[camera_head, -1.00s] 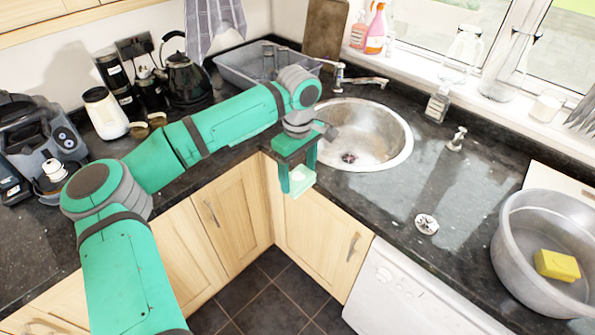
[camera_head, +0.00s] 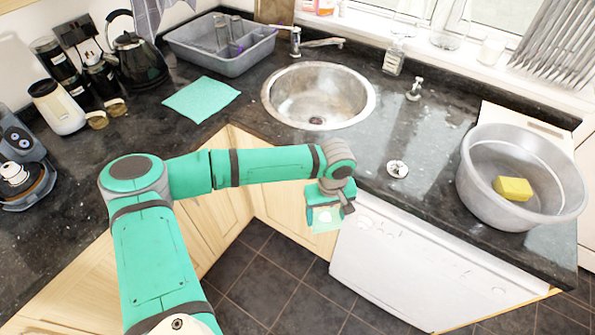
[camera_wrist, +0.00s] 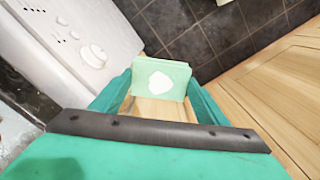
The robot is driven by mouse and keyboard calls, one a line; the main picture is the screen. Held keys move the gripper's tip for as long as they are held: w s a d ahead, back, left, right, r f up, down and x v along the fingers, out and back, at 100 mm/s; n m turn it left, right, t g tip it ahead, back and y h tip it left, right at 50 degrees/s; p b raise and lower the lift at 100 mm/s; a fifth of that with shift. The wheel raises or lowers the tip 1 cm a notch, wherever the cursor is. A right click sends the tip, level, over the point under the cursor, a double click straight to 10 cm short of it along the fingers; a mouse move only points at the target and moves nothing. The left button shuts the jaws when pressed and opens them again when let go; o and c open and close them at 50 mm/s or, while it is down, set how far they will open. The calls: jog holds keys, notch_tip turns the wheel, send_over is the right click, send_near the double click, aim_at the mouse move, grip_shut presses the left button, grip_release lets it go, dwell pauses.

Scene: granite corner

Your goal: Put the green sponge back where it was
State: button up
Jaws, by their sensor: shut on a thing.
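My gripper (camera_head: 328,212) is shut on the green sponge (camera_head: 325,220), a pale green block with a whitish patch on its face. In the wrist view the sponge (camera_wrist: 160,80) sits between the two green fingers of my gripper (camera_wrist: 160,97). It is held in the air in front of the counter, by the white appliance front, with dark floor tiles beyond. Nothing rests under it.
A metal basin (camera_head: 467,190) holding a yellow sponge (camera_head: 512,188) stands on the right counter (camera_head: 425,150). The round sink (camera_head: 360,112) is at the corner. A green cloth (camera_head: 201,98) lies left of it, near a grey dish rack (camera_head: 190,40). Counter between sink and basin is mostly clear.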

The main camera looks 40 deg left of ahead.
jog(key=w+d+f+m, duration=0.2)
jog(key=d+f+m, duration=0.3)
jog(key=d+f, duration=0.5)
jog(key=w+d+f+m, duration=0.2)
jog(key=d+f+m, duration=0.3)
jog(key=d+f, duration=0.6)
jog(key=d, duration=0.4)
jog(key=shift+w+m, duration=0.2)
jog(key=shift+m, duration=0.2)
